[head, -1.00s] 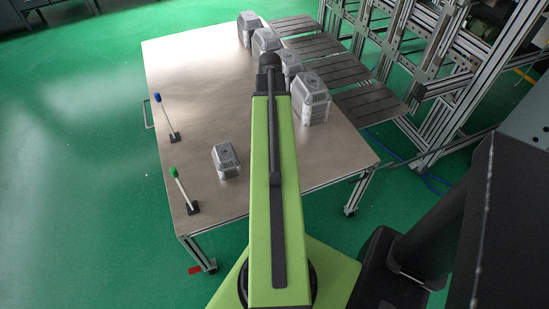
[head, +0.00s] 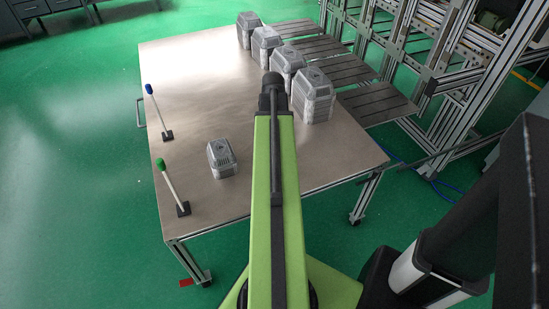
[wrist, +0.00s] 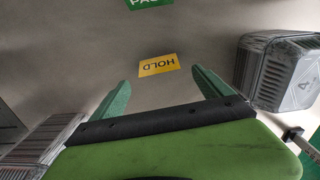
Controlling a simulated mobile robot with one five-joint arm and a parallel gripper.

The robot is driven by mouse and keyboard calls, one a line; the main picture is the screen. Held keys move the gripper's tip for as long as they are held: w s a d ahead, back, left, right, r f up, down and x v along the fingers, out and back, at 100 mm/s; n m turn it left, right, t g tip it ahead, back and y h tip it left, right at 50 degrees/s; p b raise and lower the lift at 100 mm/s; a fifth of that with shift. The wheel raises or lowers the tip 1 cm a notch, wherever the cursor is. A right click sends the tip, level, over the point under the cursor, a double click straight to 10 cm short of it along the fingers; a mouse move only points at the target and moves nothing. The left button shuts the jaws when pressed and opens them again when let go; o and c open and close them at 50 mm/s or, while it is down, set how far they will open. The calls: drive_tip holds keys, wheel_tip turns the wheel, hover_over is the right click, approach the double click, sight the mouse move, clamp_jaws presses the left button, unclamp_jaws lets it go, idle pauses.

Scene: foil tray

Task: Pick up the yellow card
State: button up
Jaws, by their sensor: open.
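My gripper (wrist: 159,76) is open and empty. Its two green fingers point toward the card, one to each side of it in the picture. The card appears a little beyond the fingertips, and I cannot tell the height gap. In the head view I do not see the card or my gripper; my green arm covers part of the table.
A green card (wrist: 149,4) is beyond the yellow one. A foil tray stack (wrist: 285,75) stands right of the gripper. In the head view several stacks line the table's (head: 190,90) right edge, and a smaller stack (head: 222,158) stands left of my arm. Blue-tipped (head: 158,112) and green-tipped posts (head: 173,187) stand left.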

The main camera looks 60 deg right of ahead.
drive_tip(key=f+b, duration=0.5)
drive_tip(key=shift+s+a+f, duration=0.1)
drive_tip(key=shift+s+f, duration=0.05)
drive_tip(key=shift+s, duration=0.1)
drive_tip(key=shift+r, duration=0.2)
drive_tip(key=c, duration=1.4)
